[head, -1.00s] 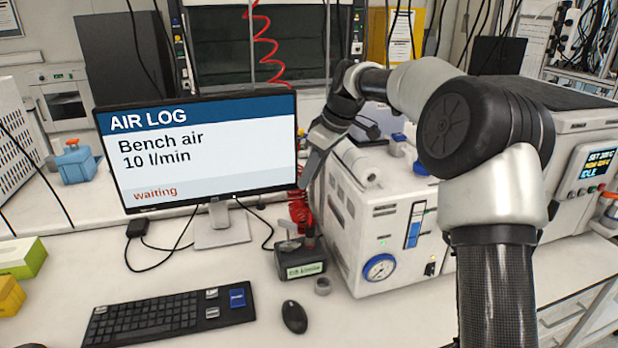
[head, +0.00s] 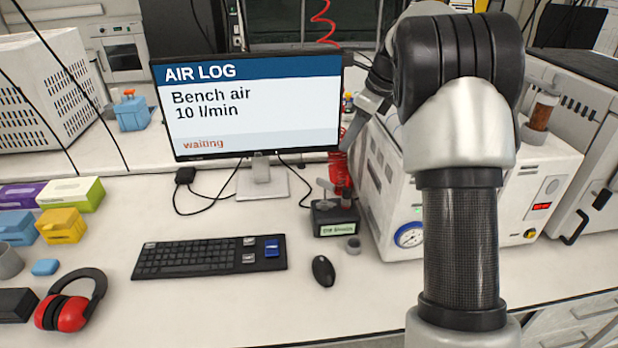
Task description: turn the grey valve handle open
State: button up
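A black block with a green label (head: 336,218) stands on the bench right of the monitor's foot. A small grey handle (head: 326,186) appears to sit on top of it; its exact angle is too small to tell. A red fitting (head: 340,170) stands just behind the block. My gripper (head: 346,146) points down above the block, beside the monitor's lower right edge, apparently apart from the handle. One grey finger shows clearly; the rest is hidden behind my arm or too small to tell.
The monitor (head: 250,72) reads "Bench air 10 l/min, waiting". A white machine with a gauge (head: 409,235) stands right of the block. Red ear defenders (head: 68,308) lie at left.

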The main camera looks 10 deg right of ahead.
jog(key=m, duration=0.2)
send_near(326, 181)
jog(key=x, duration=0.8)
jog(key=shift+w+f, duration=0.1)
jog(key=shift+f, duration=0.1)
grip_shut()
